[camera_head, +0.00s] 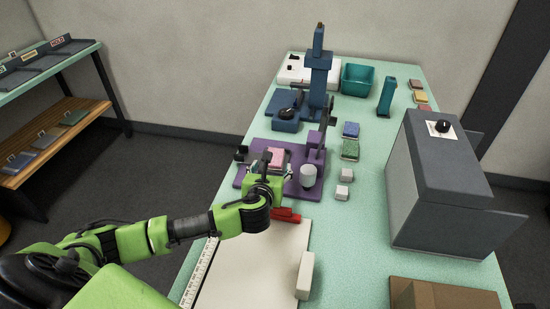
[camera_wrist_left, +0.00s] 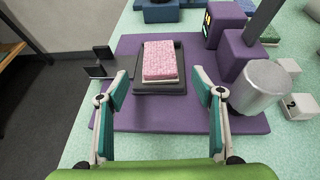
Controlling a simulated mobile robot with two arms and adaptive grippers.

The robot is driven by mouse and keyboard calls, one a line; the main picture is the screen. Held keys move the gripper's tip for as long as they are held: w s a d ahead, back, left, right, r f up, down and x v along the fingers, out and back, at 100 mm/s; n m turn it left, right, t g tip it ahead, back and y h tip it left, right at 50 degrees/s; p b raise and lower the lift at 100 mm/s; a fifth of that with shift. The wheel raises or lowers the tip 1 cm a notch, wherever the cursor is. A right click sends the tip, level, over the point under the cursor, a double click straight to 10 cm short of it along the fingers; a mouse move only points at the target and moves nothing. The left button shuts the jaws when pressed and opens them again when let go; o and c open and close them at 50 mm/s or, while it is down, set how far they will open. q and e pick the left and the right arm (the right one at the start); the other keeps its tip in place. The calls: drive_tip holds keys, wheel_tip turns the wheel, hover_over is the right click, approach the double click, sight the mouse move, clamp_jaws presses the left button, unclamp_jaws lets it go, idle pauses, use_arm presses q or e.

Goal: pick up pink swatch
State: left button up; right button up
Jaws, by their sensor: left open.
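The pink swatch (camera_wrist_left: 160,61) lies flat on a black tray (camera_wrist_left: 178,86) on a purple machine base (camera_wrist_left: 130,112). In the head view the pink swatch (camera_head: 277,156) shows just beyond my left gripper (camera_head: 271,172). In the left wrist view my left gripper (camera_wrist_left: 160,90) is open and empty, its two teal fingers apart, with the swatch ahead between them. No contact with the swatch shows. My right gripper is not in view.
White blocks (camera_head: 342,191) sit further right. A red tool (camera_head: 287,215) lies in front, by a cream board (camera_head: 250,265). A grey box machine (camera_head: 440,190) fills the right side.

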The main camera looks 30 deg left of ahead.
sight(274, 160)
use_arm(q)
drive_tip(key=shift+w+a+f, duration=0.1)
drive_tip(key=shift+w+f, duration=0.1)
drive_tip(key=shift+w, duration=0.25)
drive_tip(key=shift+w+a, duration=0.15)
drive_tip(key=shift+w, duration=0.15)
drive_tip(key=shift+w+a+f, duration=0.1)
drive_tip(key=shift+w+a, duration=0.05)
drive_tip(key=shift+w, duration=0.1)
drive_tip(key=p+x, duration=0.1)
drive_tip(key=x, duration=0.2)
drive_tip(key=shift+w, duration=0.15)
drive_tip(key=shift+w+a+f, duration=0.15)
drive_tip(key=shift+w+a, duration=0.05)
drive_tip(key=shift+w, duration=0.35)
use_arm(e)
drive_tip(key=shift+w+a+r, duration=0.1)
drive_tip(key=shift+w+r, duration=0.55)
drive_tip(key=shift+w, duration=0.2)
use_arm(q)
drive_tip(key=c, duration=1)
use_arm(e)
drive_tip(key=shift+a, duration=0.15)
